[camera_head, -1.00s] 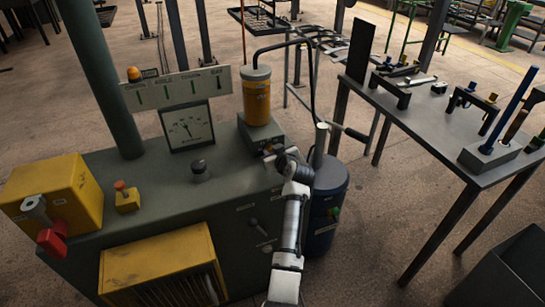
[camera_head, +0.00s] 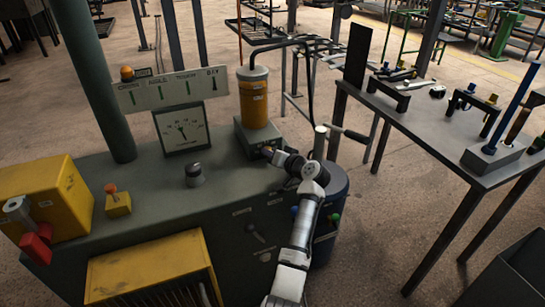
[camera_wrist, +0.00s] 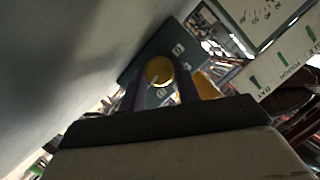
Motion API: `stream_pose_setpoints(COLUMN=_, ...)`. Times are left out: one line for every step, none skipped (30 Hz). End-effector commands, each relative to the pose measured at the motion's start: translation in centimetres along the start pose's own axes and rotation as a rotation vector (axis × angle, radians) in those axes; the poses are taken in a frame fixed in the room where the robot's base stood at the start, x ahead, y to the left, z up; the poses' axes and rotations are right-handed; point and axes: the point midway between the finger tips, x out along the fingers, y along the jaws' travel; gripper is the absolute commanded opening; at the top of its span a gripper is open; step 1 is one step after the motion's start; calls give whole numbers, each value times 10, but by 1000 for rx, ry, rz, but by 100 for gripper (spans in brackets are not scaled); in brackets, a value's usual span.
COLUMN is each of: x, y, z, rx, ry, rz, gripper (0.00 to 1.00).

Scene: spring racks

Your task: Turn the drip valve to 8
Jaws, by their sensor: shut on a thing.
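The drip valve's round brass knob (camera_wrist: 160,70) shows in the wrist view, on the front of a dark block (camera_head: 246,137) under the orange cylinder. My gripper (camera_wrist: 160,85) is shut on the knob, with one dark finger on each side of it. In the head view my gripper (camera_head: 270,153) meets the block's lower right front, and my wrist hides most of the knob. I cannot read a scale or the number 8 at the knob in either view.
The dark bench carries a dial gauge (camera_head: 182,129), a labelled panel (camera_head: 172,90), a black knob (camera_head: 194,174) and a yellow box with a red lever (camera_head: 37,246). A blue drum (camera_head: 331,196) stands close beside my arm. A tool table (camera_head: 440,122) is at right; floor lies between.

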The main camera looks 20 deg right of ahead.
Motion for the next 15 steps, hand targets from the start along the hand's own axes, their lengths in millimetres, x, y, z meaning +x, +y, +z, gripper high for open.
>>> stream_pose_setpoints(x=1, y=0, z=1, rx=12, ry=-1, rz=-5, gripper=9)
stream_pose_setpoints(x=0, y=0, z=1, rx=17, ry=-1, rz=-8, gripper=9)
stream_pose_setpoints(x=0, y=0, z=1, rx=24, ry=-1, rz=-10, gripper=9)
stream_pose_setpoints(x=0, y=1, z=1, rx=28, ry=-1, rz=-11, gripper=9)
stream_pose_setpoints(x=0, y=1, z=1, rx=32, ry=-1, rz=-12, gripper=9)
stream_pose_setpoints(x=0, y=1, z=1, rx=36, ry=-1, rz=-14, gripper=9)
stream_pose_setpoints(x=0, y=1, z=1, rx=38, ry=0, rz=-14, gripper=9)
stream_pose_setpoints(x=0, y=1, z=1, rx=39, ry=0, rz=-15, gripper=9)
stream_pose_setpoints(x=0, y=1, z=1, rx=40, ry=0, rz=-15, gripper=9)
stream_pose_setpoints(x=0, y=1, z=1, rx=41, ry=0, rz=-15, gripper=9)
stream_pose_setpoints(x=0, y=1, z=1, rx=41, ry=0, rz=-15, gripper=9)
stream_pose_setpoints(x=0, y=1, z=1, rx=41, ry=0, rz=-15, gripper=9)
stream_pose_setpoints(x=0, y=1, z=1, rx=41, ry=0, rz=-15, gripper=9)
stream_pose_setpoints(x=0, y=1, z=1, rx=41, ry=0, rz=-15, gripper=9)
stream_pose_setpoints(x=0, y=1, z=1, rx=40, ry=0, rz=-15, gripper=9)
